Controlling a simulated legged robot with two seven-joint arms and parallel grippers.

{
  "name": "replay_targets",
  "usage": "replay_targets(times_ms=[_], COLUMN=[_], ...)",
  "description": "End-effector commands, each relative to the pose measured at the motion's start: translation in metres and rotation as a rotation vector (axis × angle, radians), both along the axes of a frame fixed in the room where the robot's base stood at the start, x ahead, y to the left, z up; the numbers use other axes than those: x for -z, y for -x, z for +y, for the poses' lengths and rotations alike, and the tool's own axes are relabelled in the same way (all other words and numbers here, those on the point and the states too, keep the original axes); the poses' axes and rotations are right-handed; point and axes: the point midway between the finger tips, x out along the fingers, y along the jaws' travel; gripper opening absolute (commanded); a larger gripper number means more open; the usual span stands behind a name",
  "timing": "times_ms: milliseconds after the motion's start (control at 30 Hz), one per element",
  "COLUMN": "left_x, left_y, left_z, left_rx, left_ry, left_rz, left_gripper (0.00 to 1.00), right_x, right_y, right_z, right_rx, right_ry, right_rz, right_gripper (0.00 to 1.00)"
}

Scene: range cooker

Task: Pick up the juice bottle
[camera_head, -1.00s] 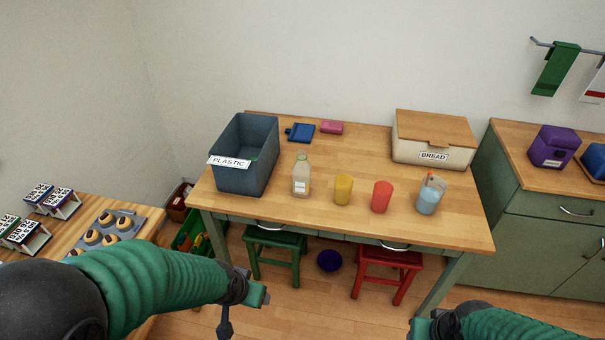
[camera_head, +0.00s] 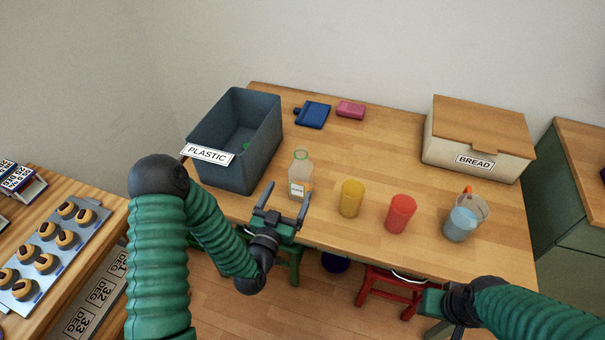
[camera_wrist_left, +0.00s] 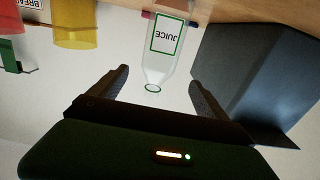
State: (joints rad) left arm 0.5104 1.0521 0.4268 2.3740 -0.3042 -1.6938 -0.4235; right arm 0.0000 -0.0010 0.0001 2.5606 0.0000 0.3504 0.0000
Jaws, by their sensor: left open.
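The juice bottle (camera_head: 299,176) is clear with a green-rimmed mouth and a white label, and stands upright on the wooden table (camera_head: 365,150) near its front edge. In the left wrist view the bottle (camera_wrist_left: 170,45) appears upside down, its label reading JUICE. My left gripper (camera_head: 286,197) is open just in front of the bottle, at the table's front edge. In the wrist view its two fingers lie on either side of the bottle's mouth, with nothing held. My right gripper (camera_head: 432,303) is at the lower right, low in front of the table; its fingers do not show clearly.
A grey PLASTIC bin (camera_head: 250,165) stands close to the bottle's left. A yellow cup (camera_head: 351,199), red cup (camera_head: 400,214) and jug (camera_head: 464,218) stand to its right. The BREAD box (camera_head: 478,140) is at the back right. A red stool (camera_head: 385,290) is below.

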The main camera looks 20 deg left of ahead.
Motion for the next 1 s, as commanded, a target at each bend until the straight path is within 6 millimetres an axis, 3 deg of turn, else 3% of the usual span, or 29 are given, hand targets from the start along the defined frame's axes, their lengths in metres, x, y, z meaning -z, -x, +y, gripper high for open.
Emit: replay_targets(times_ms=[200, 433, 633, 900, 1000], left_x=[0.002, 0.003, 0.007, 0.007, 0.007], left_y=[-0.058, -0.085, -0.121, -0.129, -0.129], left_z=[-0.002, -0.004, -0.006, -0.006, -0.006], left_rx=[0.0, 0.0, 0.0, 0.001, 0.001], left_ry=[0.001, 0.002, 0.001, 0.001, 0.0], left_rz=[0.002, 0.002, 0.002, 0.005, 0.004], left_gripper=[0.87, 0.87, 0.87, 0.87, 0.77], right_x=[-0.001, -0.001, 0.0, 0.0, 0.0], right_y=[0.0, 0.0, 0.0, 0.0, 0.0], right_z=[0.0, 0.0, 0.0, 0.0, 0.0], right_rx=[0.0, 0.0, 0.0, 0.0, 0.0], right_ry=[0.0, 0.0, 0.0, 0.0, 0.0], right_rz=[0.0, 0.0, 0.0, 0.0, 0.0], right_gripper=[0.36, 0.36, 0.36, 0.36, 0.36])
